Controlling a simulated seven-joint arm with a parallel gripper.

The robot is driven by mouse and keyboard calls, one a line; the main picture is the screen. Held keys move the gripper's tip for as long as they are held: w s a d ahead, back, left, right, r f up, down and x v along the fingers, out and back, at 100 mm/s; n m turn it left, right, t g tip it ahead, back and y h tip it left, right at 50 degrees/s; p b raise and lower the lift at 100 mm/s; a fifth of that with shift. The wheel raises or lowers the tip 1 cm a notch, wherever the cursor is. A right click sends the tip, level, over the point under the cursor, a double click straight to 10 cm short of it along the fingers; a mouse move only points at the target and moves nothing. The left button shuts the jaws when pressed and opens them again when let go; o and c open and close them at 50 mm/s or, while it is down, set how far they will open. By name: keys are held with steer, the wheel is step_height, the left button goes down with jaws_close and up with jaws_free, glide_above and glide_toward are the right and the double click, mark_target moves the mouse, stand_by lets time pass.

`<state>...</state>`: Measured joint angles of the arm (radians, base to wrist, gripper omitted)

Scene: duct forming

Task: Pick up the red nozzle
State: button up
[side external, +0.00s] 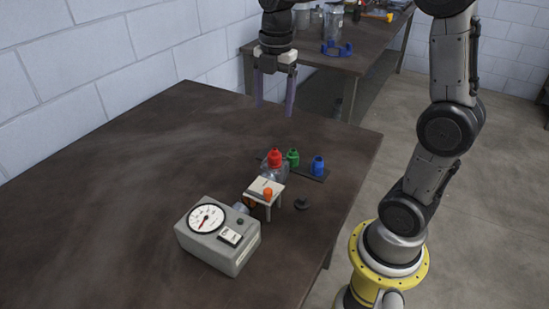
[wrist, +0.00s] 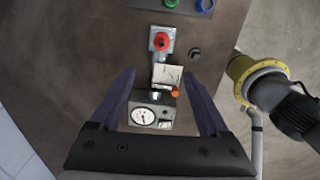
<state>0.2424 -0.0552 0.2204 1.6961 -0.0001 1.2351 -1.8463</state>
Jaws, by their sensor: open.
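The red nozzle (side external: 275,158) stands upright on a small grey metal fitting, behind a little white stand. In the wrist view the red nozzle (wrist: 160,41) shows from above, ahead of my fingers and between their lines. My gripper (side external: 274,110) is open and empty, its two purple fingers pointing down, high above the far part of the table. In the wrist view my gripper (wrist: 158,74) has its fingers spread wide apart. Nothing touches the nozzle from my side.
A green nozzle (side external: 292,157) and a blue nozzle (side external: 318,165) stand on a dark strip to the right. A grey gauge box (side external: 218,240) and a white stand (side external: 264,190) with an orange knob (side external: 268,193) are in front. A dark knob (side external: 302,203) lies nearby. The table's left side is clear.

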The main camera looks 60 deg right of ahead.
step_height(320, 180, down, 2)
steer(key=d, duration=0.1)
glide_above(275, 149)
steer(key=shift+g, duration=0.3)
step_height(275, 149, down, 8)
steer(key=shift+s+a+r, duration=0.1)
steer(key=shift+s+a, duration=0.05)
steer(key=shift+f, duration=2.9)
steer(key=shift+c, duration=0.3)
jaws_close()
